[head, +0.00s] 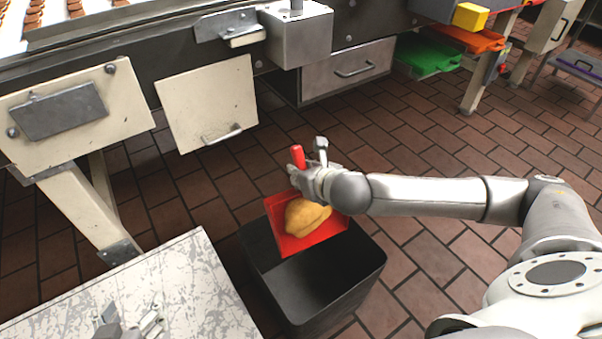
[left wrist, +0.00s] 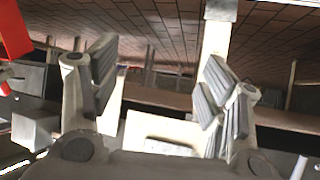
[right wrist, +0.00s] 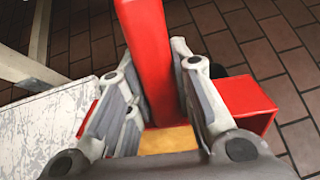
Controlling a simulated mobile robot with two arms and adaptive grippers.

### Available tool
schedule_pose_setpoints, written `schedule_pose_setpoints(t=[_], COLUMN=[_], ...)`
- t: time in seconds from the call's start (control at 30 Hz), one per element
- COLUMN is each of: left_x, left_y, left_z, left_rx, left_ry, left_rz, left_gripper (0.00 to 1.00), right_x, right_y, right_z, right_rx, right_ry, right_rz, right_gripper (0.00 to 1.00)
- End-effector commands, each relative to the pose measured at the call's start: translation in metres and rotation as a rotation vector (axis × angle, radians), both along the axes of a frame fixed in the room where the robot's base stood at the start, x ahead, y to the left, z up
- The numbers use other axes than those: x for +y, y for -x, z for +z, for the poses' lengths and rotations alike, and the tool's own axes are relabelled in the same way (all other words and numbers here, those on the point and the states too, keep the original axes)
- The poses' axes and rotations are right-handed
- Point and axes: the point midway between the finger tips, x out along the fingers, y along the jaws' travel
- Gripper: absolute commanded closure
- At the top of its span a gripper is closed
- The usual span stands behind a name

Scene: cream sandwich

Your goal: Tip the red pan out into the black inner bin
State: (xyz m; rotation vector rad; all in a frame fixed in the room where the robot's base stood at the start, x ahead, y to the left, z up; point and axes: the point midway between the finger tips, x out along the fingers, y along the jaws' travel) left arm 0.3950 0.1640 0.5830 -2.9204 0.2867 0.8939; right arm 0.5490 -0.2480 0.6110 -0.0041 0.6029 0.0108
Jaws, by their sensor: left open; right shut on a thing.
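The red pan (head: 283,243) is over the far part of the black bin (head: 340,290). A yellow-brown lump (head: 306,217) is still in the pan. The pan looks tilted, its handle (head: 298,154) pointing up and away from me. My right gripper (head: 308,178) is shut on the handle; the right wrist view shows the red handle (right wrist: 150,60) between its fingers. The visible bin interior looks dark and empty; its far part is hidden by the pan. My left gripper (head: 132,325) is open and empty, low at the left over a worn white table.
The worn white table (head: 150,285) stands left of the bin. Beyond are a machine with cream panels (head: 210,105) and a metal drawer (head: 348,70). Green (head: 428,55) and orange (head: 470,37) trays are at the back right. Brick floor is clear right of the bin, below my right arm.

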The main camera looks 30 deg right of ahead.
Motion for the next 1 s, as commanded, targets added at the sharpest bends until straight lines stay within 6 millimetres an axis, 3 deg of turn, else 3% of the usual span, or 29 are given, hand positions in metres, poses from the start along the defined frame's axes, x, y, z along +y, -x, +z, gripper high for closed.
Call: schedule_pose_setpoints(t=[0.5, 1.0], left_x=[-0.016, -0.028], left_y=[-0.033, -0.046], left_z=[0.049, 0.106], left_rx=[-0.305, -0.611], left_ry=[0.072, 0.149], left_rz=[-0.021, -0.040], left_gripper=[0.31, 0.31], right_x=[0.000, 0.000], right_y=[0.008, 0.016], right_z=[0.001, 0.003], right_rx=[-0.068, -0.130], right_ry=[0.000, -0.002], right_rz=[0.001, 0.001], right_gripper=[1.00, 1.00])
